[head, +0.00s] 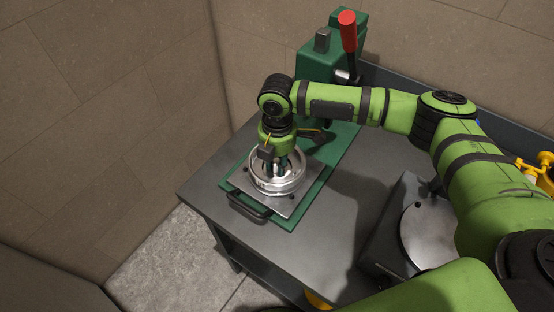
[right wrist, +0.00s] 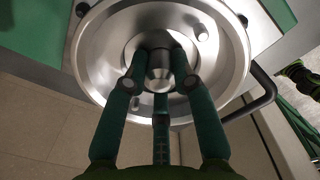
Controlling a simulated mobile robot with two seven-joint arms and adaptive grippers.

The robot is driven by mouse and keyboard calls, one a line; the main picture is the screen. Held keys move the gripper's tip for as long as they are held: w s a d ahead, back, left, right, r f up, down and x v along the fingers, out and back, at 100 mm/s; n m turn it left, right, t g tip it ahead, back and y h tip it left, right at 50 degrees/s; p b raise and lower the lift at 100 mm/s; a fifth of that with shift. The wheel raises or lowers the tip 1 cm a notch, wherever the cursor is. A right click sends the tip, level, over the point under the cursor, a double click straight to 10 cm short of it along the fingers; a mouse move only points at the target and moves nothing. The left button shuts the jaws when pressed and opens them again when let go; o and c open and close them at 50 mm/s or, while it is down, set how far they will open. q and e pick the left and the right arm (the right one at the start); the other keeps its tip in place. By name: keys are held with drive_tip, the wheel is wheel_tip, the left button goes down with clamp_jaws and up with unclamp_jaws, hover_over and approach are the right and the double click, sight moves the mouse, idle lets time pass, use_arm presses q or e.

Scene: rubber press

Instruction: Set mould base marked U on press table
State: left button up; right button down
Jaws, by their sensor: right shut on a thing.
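A round silver mould base (head: 291,183) with a raised rim is at the press table (head: 243,183), a square metal plate with a black handle on the green press bed. In the right wrist view the mould base (right wrist: 92,62) shows as a shallow bowl with a central knob (right wrist: 160,66) and a small peg near its rim. My right gripper (head: 277,166) points down into it, and in the right wrist view its fingers (right wrist: 160,72) are closed around the central knob. I cannot tell whether the base rests fully on the plate. No U mark is readable.
The green press body (head: 318,65) with a red-knobbed lever (head: 348,32) stands behind the plate. A dark box-shaped unit with a round metal disc (head: 428,238) stands to the right on the grey bench (head: 345,212). Bare bench lies between them. Walls are at the left and back.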

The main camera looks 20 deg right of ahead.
drive_tip(key=shift+f, duration=0.1)
idle(0.3)
drive_tip(key=c, duration=0.9)
unclamp_jaws()
drive_tip(key=shift+c, duration=0.2)
drive_tip(key=shift+s+f, duration=0.15)
drive_tip(key=shift+f, duration=0.1)
drive_tip(key=shift+r+p, duration=3.7)
drive_tip(key=shift+p, duration=0.5)
